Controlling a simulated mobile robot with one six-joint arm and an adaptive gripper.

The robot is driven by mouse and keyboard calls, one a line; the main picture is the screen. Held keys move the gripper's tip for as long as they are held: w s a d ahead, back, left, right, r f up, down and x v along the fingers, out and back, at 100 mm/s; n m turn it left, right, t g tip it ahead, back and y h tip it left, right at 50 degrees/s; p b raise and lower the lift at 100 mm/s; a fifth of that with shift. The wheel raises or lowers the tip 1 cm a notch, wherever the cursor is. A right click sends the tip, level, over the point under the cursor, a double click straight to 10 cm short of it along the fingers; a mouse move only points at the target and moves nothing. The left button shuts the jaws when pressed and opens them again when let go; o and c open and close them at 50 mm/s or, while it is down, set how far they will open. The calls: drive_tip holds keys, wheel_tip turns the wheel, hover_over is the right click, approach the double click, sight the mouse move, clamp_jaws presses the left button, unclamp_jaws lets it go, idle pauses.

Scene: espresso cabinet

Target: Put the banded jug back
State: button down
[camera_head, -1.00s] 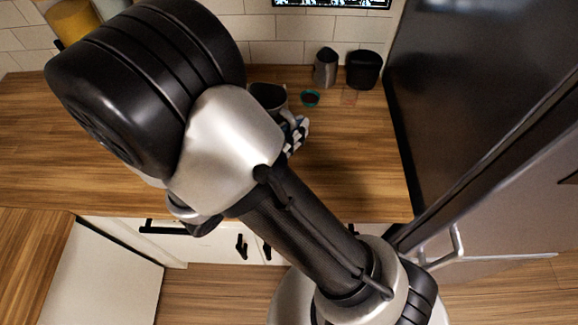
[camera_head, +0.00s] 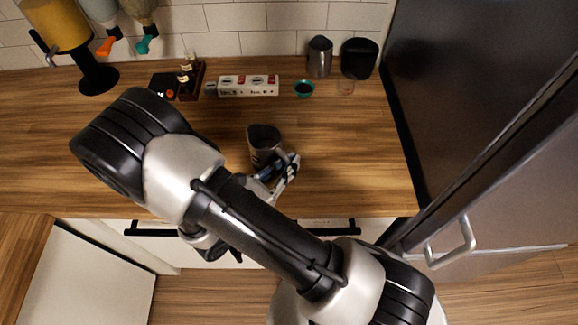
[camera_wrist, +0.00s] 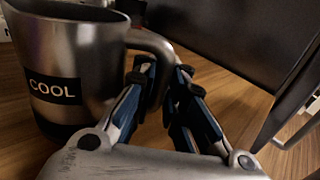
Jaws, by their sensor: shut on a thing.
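A steel jug (camera_head: 263,138) with a dark lower band is over the middle of the wooden counter. In the wrist view the jug (camera_wrist: 75,60) fills the left side, upright, with a black "COOL" label and its handle toward me. My gripper (camera_head: 284,174) is shut on the handle, on the jug's near right side. In the wrist view the fingers of my gripper (camera_wrist: 160,85) are on either side of the handle. I cannot tell whether the jug's base touches the counter.
Another metal jug (camera_head: 319,57) and a black canister (camera_head: 359,58) stand at the back right. A tall dark fridge (camera_head: 470,90) bounds the right. The counter's right part is clear.

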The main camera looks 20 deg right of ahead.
drive_tip(key=shift+f, duration=0.15)
drive_tip(key=c, duration=1.6)
unclamp_jaws()
drive_tip(key=shift+c, duration=0.2)
